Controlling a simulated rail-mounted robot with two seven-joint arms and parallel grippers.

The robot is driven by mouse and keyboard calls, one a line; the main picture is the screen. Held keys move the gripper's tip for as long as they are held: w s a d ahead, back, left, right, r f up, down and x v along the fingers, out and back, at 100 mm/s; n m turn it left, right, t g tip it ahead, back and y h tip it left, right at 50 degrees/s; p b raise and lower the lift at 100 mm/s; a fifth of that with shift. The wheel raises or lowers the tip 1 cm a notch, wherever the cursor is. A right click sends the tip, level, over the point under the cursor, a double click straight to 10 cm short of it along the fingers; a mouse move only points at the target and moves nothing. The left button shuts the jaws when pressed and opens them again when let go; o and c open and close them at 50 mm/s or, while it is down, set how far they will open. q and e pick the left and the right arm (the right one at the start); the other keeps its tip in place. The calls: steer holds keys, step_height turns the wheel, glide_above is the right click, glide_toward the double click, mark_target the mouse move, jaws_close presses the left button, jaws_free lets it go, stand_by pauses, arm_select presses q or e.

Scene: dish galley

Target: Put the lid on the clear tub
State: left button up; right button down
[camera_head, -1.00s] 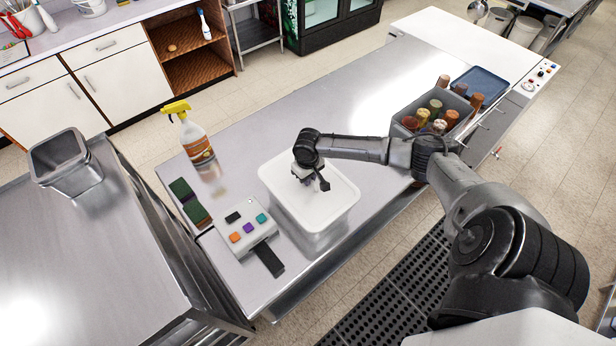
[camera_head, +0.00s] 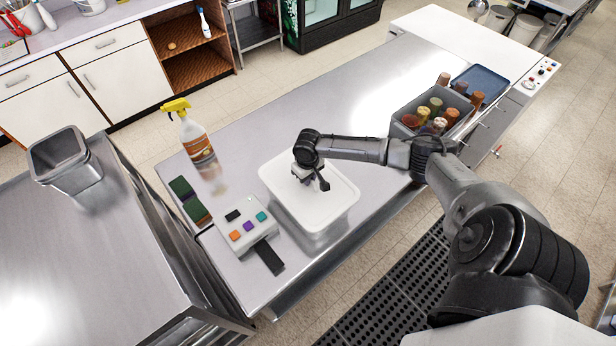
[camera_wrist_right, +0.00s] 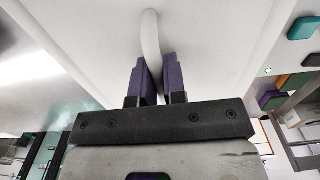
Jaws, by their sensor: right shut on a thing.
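The white lid (camera_head: 333,201) lies over the top of the clear tub (camera_head: 320,238) on the steel counter. The tub's translucent wall shows below the lid's near edge. I cannot tell whether the lid is fully seated all round. My right gripper (camera_head: 308,181) is above the middle of the lid. In the right wrist view my right gripper (camera_wrist_right: 157,75) is shut on the lid's white handle (camera_wrist_right: 151,45), with the lid's surface (camera_wrist_right: 200,40) filling the view behind it. My left gripper is not in view.
A control box with coloured buttons (camera_head: 241,222) stands close left of the tub. A grey bin of several jars (camera_head: 405,128) and a blue tray (camera_head: 482,83) stand at the far right. The counter's middle is clear.

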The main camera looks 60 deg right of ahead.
steer(key=c, duration=1.1)
jaws_free()
steer(key=shift+r, duration=0.1)
steer(key=shift+r+p, duration=1.2)
steer(key=shift+p, duration=0.3)
steer(key=shift+r+p, duration=1.05)
steer(key=shift+r, duration=1.15)
